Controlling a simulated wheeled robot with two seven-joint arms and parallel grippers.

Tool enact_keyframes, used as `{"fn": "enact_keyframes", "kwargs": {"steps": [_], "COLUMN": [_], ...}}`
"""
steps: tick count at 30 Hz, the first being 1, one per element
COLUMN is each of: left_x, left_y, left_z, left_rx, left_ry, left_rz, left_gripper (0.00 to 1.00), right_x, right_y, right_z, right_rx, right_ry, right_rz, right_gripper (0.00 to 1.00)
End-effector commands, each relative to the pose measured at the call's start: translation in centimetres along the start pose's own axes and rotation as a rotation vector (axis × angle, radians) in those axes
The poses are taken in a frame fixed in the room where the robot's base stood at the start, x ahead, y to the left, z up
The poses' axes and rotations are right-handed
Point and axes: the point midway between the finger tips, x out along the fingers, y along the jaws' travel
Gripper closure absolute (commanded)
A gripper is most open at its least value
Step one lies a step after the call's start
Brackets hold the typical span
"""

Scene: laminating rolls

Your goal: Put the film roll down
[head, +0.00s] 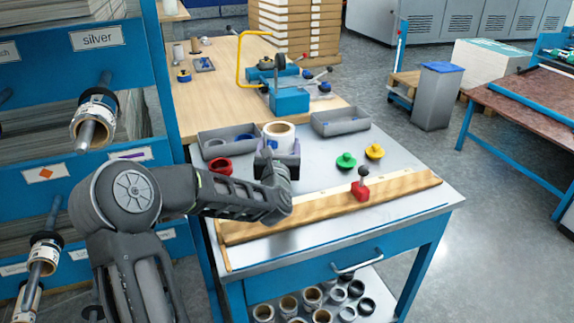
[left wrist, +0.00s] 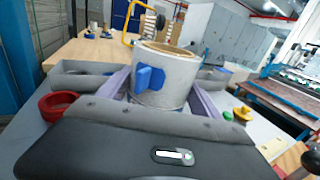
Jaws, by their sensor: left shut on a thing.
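The film roll (head: 279,135) is a short white cylinder with a tan core, upright over the metal-topped bench (head: 318,170). My left gripper (head: 278,152) reaches in from the left and is shut on it. In the left wrist view the film roll (left wrist: 165,80) stands between the two purple-grey fingers, with a blue tab on its near side. Its lower edge is hidden behind my gripper, so I cannot tell whether it touches the bench. My right gripper is not in view.
Grey trays (head: 228,140) (head: 340,121) stand behind on both sides. A red ring (head: 220,166) lies left; green (head: 346,161) and yellow (head: 374,151) knobbed pieces lie right. A wooden bar (head: 330,207) with a red clamp (head: 360,189) runs along the front. A blue shelf (head: 110,155) borders the left.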

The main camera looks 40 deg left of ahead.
Motion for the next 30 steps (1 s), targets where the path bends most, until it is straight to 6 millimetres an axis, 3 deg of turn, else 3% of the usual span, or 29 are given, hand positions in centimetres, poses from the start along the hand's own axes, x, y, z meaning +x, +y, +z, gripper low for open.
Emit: {"fn": "enact_keyframes", "kwargs": {"steps": [4, 14, 23, 30], "left_x": [0.0, 0.0, 0.0, 0.0], "left_y": [-0.1, 0.0, -0.1, -0.1], "left_z": [-1.9, -2.2, -5.7, -5.8], "left_rx": [-0.001, 0.000, -0.002, -0.001], "left_ry": [-0.002, -0.003, -0.001, -0.004], "left_rz": [0.000, 0.000, 0.000, 0.000], "left_gripper": [0.83, 0.83, 0.83, 0.83], "right_x": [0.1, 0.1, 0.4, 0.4], "right_y": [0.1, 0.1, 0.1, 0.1], "right_z": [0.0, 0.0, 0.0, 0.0], "right_rx": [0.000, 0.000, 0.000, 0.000], "right_ry": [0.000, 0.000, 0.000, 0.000], "right_rz": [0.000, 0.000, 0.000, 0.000], "right_gripper": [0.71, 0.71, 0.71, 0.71]}}
